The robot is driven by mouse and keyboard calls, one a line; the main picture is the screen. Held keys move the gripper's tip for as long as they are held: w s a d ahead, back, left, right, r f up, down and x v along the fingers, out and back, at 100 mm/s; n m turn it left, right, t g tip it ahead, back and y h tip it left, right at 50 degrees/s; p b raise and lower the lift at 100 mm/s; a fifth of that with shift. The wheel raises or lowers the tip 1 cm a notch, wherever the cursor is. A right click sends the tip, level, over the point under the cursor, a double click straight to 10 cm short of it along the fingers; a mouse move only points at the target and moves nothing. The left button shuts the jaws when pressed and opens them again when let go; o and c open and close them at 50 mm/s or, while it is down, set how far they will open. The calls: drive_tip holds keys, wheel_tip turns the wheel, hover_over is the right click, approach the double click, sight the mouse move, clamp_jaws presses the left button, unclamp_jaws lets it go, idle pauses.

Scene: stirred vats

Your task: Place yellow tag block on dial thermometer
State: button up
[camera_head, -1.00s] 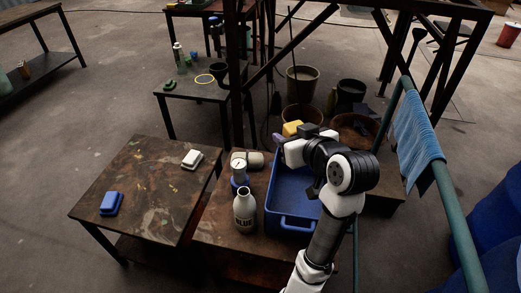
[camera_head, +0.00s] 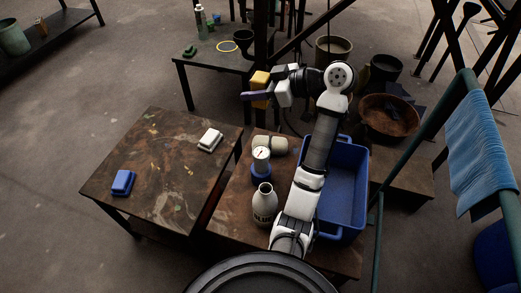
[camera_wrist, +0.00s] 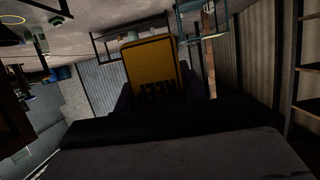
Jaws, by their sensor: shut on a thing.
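My gripper (camera_head: 262,95) is shut on the yellow tag block (camera_head: 260,80) and holds it up in the air, above and behind the dial thermometer in the head view. In the wrist view the yellow tag block (camera_wrist: 153,72) stands between the fingers, with dark lettering on its face. The dial thermometer (camera_head: 261,156) has a round white face and a blue base, and stands on the brown table (camera_head: 233,205). The block and the thermometer are clearly apart. The thermometer cannot be made out in the wrist view.
A white bottle (camera_head: 264,204) stands in front of the thermometer, and a pale cylinder (camera_head: 277,145) lies behind it. A blue bin (camera_head: 346,190) is to the right under my arm. The left table (camera_head: 160,165) holds a blue block (camera_head: 123,182) and a white block (camera_head: 210,139).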

wheel_tip(320, 180, down, 20)
drive_tip(key=shift+a+r+p, duration=0.1)
drive_tip(key=shift+p, duration=0.8)
drive_tip(key=shift+f, duration=0.25)
drive_tip(key=o, duration=1)
drive_tip(key=shift+r, duration=0.1)
drive_tip(key=shift+r, duration=0.1)
drive_tip(key=b+v, duration=0.2)
drive_tip(key=v, duration=1)
drive_tip(key=shift+w, duration=0.15)
